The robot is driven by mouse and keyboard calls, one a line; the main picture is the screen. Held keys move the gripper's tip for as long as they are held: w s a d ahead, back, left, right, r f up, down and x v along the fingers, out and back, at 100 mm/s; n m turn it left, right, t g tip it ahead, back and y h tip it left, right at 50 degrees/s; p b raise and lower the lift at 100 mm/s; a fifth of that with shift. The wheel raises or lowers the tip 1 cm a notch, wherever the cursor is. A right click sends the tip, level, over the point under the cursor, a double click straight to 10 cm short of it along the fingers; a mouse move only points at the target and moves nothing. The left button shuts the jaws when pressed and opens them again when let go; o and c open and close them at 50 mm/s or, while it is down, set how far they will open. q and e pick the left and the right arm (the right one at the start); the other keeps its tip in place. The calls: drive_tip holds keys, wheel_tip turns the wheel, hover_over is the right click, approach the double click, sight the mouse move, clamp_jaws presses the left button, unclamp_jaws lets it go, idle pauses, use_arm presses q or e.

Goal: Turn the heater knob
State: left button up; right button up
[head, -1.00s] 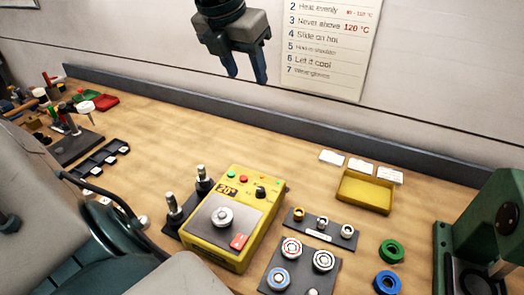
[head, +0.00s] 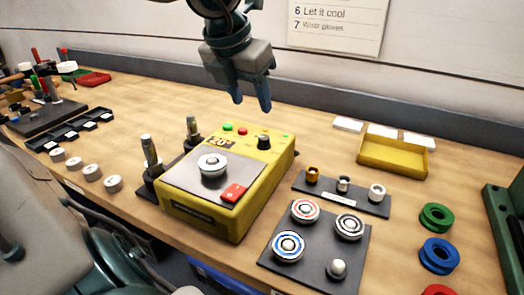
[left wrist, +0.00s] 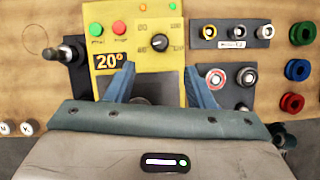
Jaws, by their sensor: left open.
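The yellow heater (head: 258,190) stands on the bench in the middle of the head view, with a 20° display (head: 219,142). Its black heater knob (head: 263,142) is on the top panel, right of the green and red buttons. In the left wrist view the knob (left wrist: 160,42) shows with a light pointer mark and a printed scale around it. My left gripper (head: 250,103) is open and empty, pointing down above the back of the heater, apart from the knob. In the left wrist view its fingertips (left wrist: 159,70) are spread below the knob. My right gripper is out of view.
Two upright posts (head: 151,155) stand left of the heater. A dark plate of ringed bearings (head: 330,228), a small parts rack (head: 340,194) and a yellow tray (head: 393,158) lie to the right. Green and blue rings (head: 438,252) sit farther right.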

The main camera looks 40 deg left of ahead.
sight(264, 137)
use_arm(q)
drive_tip(key=b+x, duration=0.1)
drive_tip(key=x, duration=1)
drive_tip(key=shift+s, duration=0.1)
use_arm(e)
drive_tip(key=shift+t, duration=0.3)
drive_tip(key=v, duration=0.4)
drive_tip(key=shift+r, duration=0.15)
use_arm(q)
drive_tip(key=c, duration=1)
